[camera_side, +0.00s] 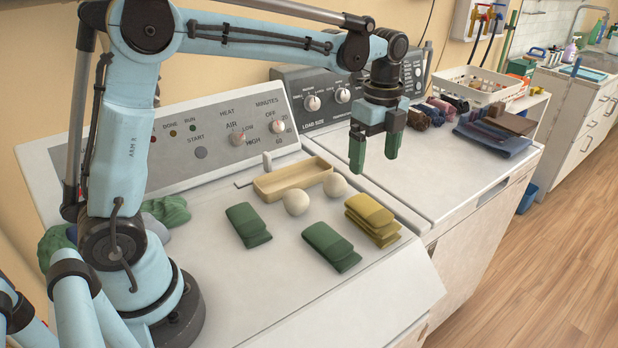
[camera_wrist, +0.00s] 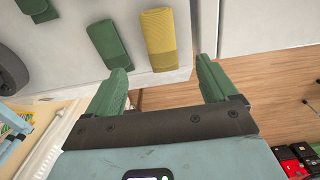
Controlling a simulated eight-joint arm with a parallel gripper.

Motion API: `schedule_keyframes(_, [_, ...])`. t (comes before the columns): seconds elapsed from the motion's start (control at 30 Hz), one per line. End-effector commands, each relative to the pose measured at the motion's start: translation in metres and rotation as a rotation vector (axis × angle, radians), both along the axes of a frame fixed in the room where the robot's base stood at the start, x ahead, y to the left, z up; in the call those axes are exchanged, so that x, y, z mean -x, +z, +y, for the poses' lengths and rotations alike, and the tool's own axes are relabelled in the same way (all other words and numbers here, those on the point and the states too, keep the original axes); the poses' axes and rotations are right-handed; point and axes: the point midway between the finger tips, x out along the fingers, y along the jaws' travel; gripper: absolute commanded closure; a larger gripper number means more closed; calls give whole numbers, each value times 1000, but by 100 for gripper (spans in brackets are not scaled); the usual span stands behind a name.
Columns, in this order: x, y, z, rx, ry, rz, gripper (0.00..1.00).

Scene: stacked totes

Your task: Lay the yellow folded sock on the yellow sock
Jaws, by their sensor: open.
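The yellow socks (camera_side: 371,214) lie as a layered pile on the white dryer top, near its right edge. The pile looks thicker than the green socks beside it, like one folded yellow sock lying on another, roughly lined up. In the wrist view only the upper yellow face (camera_wrist: 159,38) shows clearly, and any lower sock is mostly hidden. My gripper (camera_side: 374,152) is open and empty, with its green fingers pointing down, above and apart from the pile. In the wrist view, the gap between my fingertips (camera_wrist: 161,69) is clear, with nothing held.
Two green folded socks (camera_side: 331,246) (camera_side: 248,225) lie left of the yellow pile. Two pale balls (camera_side: 296,202) (camera_side: 335,186) and a shallow wooden tray (camera_side: 267,187) are behind. Dark folded clothes (camera_side: 495,141) and a white basket (camera_side: 470,88) stand on the right machine.

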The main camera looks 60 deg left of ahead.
Motion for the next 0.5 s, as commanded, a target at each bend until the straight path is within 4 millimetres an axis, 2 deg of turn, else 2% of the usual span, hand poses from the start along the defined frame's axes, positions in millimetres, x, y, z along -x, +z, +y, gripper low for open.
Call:
schedule_keyframes(0.17, [11, 10, 2, 4, 95, -37, 14])
schedule_keyframes(0.33, [40, 22, 6, 33, 374, -146, 14])
schedule_keyframes(0.5, [75, 26, 11, 105, 700, -265, 14])
